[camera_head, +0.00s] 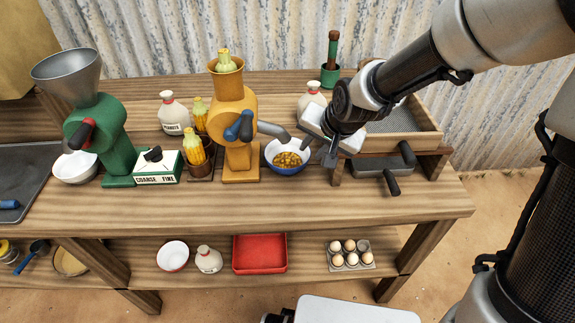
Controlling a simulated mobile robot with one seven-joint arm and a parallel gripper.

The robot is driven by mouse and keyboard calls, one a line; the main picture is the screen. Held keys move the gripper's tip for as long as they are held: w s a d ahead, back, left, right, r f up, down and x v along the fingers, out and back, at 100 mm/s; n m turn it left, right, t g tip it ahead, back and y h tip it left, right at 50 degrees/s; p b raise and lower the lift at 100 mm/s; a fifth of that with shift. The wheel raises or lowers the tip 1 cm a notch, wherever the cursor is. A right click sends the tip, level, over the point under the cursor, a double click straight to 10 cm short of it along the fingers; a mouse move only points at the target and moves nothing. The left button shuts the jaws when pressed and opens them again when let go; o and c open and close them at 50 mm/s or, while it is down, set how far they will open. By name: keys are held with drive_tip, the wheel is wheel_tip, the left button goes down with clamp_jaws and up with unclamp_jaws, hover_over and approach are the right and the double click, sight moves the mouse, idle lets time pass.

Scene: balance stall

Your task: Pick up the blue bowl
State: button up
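The blue bowl (286,168) stands on the wooden table below the spout of the yellow machine. It is blue outside and white inside, and yellow-brown kernels lie in it. My gripper (329,158) is just to the right of the bowl, pointing down, near its right rim. I cannot tell whether the fingers touch the rim. The fingers are small and dark in this view, and the gap between them does not show clearly.
The yellow corn machine (240,125) stands close on the bowl's left. A wooden sieve box (422,138) on a stand with a grey tray is at the right. A white bottle (312,97) is behind. The table front (330,205) is clear.

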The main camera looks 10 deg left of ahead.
sight(307, 158)
drive_tip(key=x, duration=0.1)
drive_tip(key=b+x, duration=0.1)
drive_tip(key=x, duration=0.1)
drive_tip(key=b+x, duration=0.1)
drive_tip(key=x, duration=0.1)
drive_tip(key=shift+s+d+f, duration=0.1)
drive_tip(key=shift+s+f, duration=0.15)
drive_tip(key=shift+c, duration=0.3)
clamp_jaws()
